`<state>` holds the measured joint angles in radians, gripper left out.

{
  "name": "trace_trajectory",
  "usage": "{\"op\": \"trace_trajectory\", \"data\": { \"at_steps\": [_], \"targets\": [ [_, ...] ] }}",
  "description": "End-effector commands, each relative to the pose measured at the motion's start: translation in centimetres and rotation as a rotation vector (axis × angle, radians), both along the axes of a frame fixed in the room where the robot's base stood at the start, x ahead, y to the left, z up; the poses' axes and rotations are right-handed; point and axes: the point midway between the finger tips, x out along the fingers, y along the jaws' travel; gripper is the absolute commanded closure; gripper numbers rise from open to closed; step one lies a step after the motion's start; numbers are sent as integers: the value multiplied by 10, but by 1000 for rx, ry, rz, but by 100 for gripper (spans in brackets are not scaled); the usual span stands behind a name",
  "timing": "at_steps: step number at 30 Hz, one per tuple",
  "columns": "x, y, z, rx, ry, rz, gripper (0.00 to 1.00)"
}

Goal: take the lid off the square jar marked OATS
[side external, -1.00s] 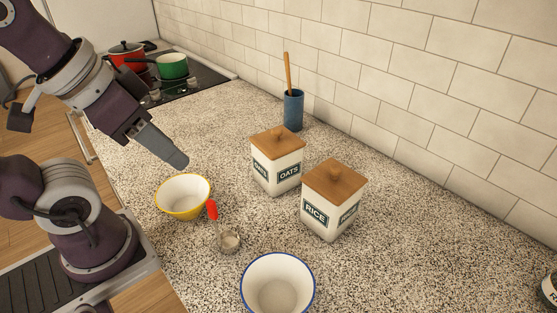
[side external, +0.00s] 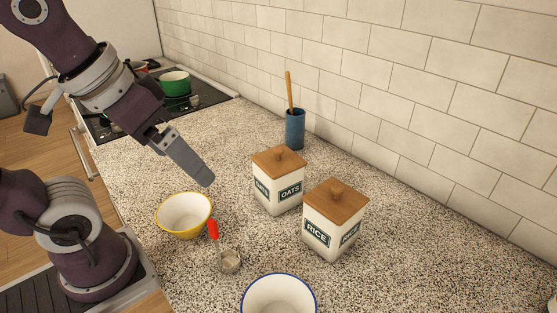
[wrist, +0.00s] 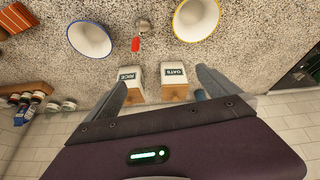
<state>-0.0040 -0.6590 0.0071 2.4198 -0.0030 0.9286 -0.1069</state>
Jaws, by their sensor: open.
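The square OATS jar (side external: 278,197) is cream with dark labels and stands upright on the speckled counter. Its wooden lid (side external: 265,163) with a round knob is on it. My gripper (side external: 208,180) is left of this jar in the side view, above the counter, apart from the lid, and nothing shows in it. In the wrist view the two fingers (wrist: 160,78) are spread apart, with the OATS jar (wrist: 174,75) and the RICE jar beyond them in the gap. The finger opening is hidden in the side view.
The similar RICE jar (side external: 333,232) stands close at the right front of the OATS jar. A blue crock (side external: 295,130) with a wooden utensil stands behind. A yellow-rimmed bowl (side external: 184,216), a red-handled scoop (side external: 229,262) and a blue-rimmed bowl (side external: 278,295) lie in front. A tiled wall (side external: 400,110) bounds the back.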

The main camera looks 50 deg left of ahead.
Motion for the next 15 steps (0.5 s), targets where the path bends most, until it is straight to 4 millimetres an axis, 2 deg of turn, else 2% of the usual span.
{"op": "trace_trajectory", "data": {
  "at_steps": [3,5,6,9,12,15],
  "targets": [
    [62,8,19,-132,124,311,0],
    [100,13,21,-195,191,512,0],
    [125,18,17,-227,233,645,0],
    [178,29,-1,-278,315,947,0],
    [213,38,-23,-296,361,1167,0],
    [231,43,-37,-301,380,1289,0]
  ]
}}
